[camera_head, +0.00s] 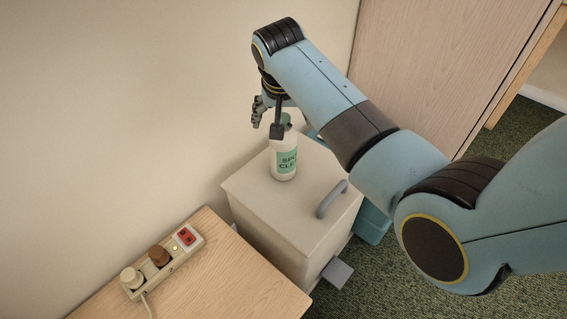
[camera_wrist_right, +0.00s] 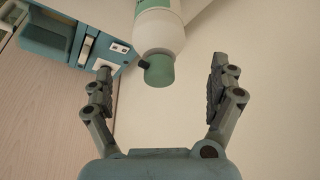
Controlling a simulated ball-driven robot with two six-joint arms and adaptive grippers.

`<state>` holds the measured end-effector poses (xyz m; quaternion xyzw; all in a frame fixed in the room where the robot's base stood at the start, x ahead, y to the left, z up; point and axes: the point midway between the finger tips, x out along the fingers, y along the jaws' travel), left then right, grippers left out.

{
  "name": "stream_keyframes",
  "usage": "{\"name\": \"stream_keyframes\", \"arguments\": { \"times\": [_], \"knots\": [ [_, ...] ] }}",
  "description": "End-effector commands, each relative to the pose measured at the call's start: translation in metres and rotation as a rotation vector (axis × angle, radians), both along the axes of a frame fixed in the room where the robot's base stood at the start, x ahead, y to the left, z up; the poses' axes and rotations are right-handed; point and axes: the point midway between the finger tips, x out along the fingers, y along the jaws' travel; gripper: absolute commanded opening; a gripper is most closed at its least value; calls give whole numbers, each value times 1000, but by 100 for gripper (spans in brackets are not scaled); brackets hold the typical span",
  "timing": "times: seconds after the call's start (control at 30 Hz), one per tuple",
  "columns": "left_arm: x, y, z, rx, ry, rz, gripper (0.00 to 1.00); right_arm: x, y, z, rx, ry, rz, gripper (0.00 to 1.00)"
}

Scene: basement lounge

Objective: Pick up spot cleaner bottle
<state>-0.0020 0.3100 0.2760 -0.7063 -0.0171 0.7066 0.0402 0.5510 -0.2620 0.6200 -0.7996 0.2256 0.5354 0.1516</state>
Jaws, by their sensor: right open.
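The spot cleaner bottle (camera_head: 284,160) is white with a green label and a green top. It stands upright on the lid of a cream box (camera_head: 255,200) against the wall. My right gripper (camera_head: 268,127) is at the bottle's top, pointing down, with its fingers apart. In the right wrist view, the bottle's green cap (camera_wrist_right: 159,70) with a dark nozzle lies ahead of and between the two open fingers (camera_wrist_right: 163,88). Neither finger appears to touch the bottle there. My left gripper is not in view.
A grey handle (camera_head: 332,199) rises from the box lid, right of the bottle. A wooden table (camera_head: 225,280) in front holds a power strip (camera_head: 163,262) with plugs. A wooden cabinet panel (camera_head: 440,60) stands behind my right arm. Teal equipment (camera_head: 372,222) sits beside the box.

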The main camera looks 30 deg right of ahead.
Motion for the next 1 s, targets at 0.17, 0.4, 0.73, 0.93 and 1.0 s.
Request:
{"name": "stream_keyframes", "arguments": {
  "times": [0.17, 0.4, 0.73, 0.93, 1.0],
  "knots": [
    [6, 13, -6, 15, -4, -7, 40, 6, -4, -15, 0, 0, 1, 92],
    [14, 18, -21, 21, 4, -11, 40, 19, -14, -51, 0, 5, 1, 92],
    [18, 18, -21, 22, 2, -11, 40, 23, -16, -54, 0, -1, 1, 92],
    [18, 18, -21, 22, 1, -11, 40, 23, -16, -54, 0, 0, 2, 67],
    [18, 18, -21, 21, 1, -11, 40, 23, -16, -54, 0, 0, 2, 57]
  ]
}}
